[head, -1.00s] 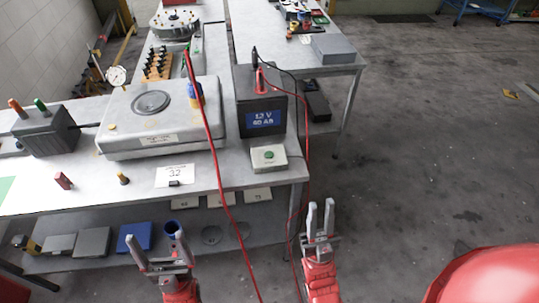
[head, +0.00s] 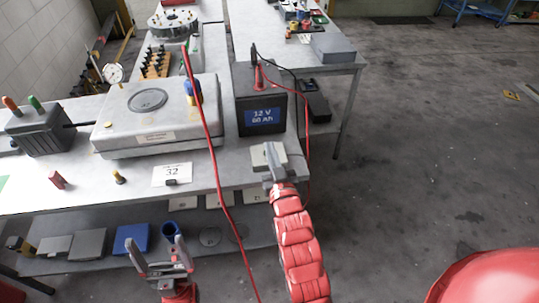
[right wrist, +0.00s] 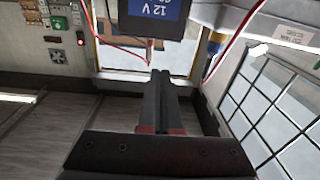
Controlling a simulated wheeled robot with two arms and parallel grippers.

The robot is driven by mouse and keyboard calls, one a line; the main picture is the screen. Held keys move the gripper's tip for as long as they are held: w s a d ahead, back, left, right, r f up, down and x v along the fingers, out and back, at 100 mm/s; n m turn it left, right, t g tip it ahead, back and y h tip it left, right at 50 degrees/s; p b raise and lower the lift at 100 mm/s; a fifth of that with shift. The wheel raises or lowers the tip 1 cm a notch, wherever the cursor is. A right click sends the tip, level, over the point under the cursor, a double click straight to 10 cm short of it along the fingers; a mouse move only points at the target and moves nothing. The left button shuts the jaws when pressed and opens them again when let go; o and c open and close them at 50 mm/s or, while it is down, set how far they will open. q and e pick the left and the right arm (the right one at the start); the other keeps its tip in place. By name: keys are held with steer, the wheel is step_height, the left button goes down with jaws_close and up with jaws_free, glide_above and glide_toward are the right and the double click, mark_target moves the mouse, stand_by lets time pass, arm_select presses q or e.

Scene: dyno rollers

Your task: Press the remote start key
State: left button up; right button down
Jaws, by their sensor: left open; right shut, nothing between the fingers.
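The remote start key is a small pale box (head: 257,157) near the table's right front corner in the head view. Its green button is hidden now behind my right gripper. My right gripper (head: 273,150) is shut and empty, its fingertips over the middle of the box; I cannot tell whether they touch the button. In the right wrist view the closed fingers (right wrist: 160,76) point forward, and the box cannot be made out. My left gripper (head: 157,243) is open and empty, low in front of the table's lower shelf.
A black 12 V battery (head: 262,100) stands just behind the box, with red and black cables. A red cable (head: 213,155) hangs across the table front. A grey tank (head: 155,125) and a card marked 32 (head: 172,175) are to the left.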

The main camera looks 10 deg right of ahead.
steer(key=shift+s+d+f+m+g+h, duration=0.15)
steer(key=shift+s+d+f+g, duration=0.05)
steer(key=shift+f+g, duration=0.45)
steer(key=shift+s+d+f+m+g+h, duration=0.15)
steer(key=shift+s+f+m+g+h, duration=0.2)
steer(key=shift+f, duration=0.35)
steer(key=shift+s+d+f+g, duration=0.1)
steer(key=shift+d+f+g, duration=0.1)
steer(key=shift+f+g, duration=0.45)
steer(key=shift+f, duration=0.1)
steer(key=b+x, duration=0.5)
steer(key=x, duration=0.5)
steer(key=shift+w+b, duration=0.1)
steer(key=shift+b, duration=0.2)
step_height(320, 180, down, 3)
steer(key=shift+r+p, duration=0.15)
steer(key=shift+p, duration=0.15)
steer(key=shift+f, duration=0.55)
